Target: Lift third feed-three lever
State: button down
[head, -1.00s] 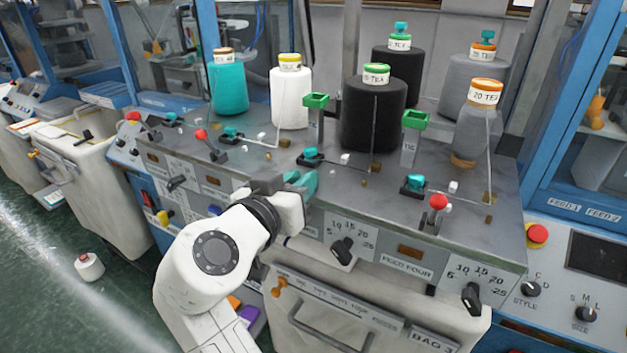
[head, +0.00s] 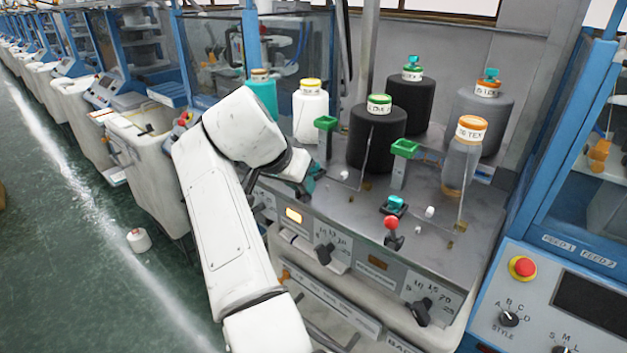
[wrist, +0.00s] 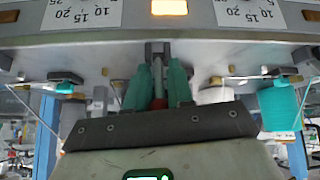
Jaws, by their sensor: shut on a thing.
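The feed-three lever (wrist: 158,72) has a grey stem and a red knob, and stands at the front edge of the machine deck. In the wrist view my gripper (wrist: 159,85) has its teal fingers on either side of it, shut on it. The red knob sits low between the fingers, close to the palm. In the head view my gripper (head: 310,184) is at the deck's front edge, and my wrist hides the lever there. The amber lamp (head: 293,215) below the lever is lit, and the wrist view also shows this lamp (wrist: 169,7) bright.
To the right stands the feed-four red-knobbed lever (head: 391,226), with a teal-topped block (head: 394,205) behind it. Green-topped posts (head: 404,149) and several yarn cones, including a black one (head: 375,140), stand on the deck (head: 350,222). A white cone (head: 139,240) is on the floor.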

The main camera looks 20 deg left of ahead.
jog(key=shift+d+f+g+p, duration=0.1)
jog(key=shift+g+p, duration=0.3)
jog(key=shift+g, duration=0.2)
jog(key=shift+w+f, duration=0.1)
jog(key=c, duration=1.1)
grip_release()
jog(key=shift+w, duration=0.1)
jog(key=shift+o, duration=0.2)
jog(key=shift+r, duration=0.25)
jog(key=b+v, duration=0.3)
jog(key=v, duration=0.7)
jog(key=shift+r, duration=0.3)
jog(key=shift+d, duration=0.1)
jog(key=shift+c, duration=0.3)
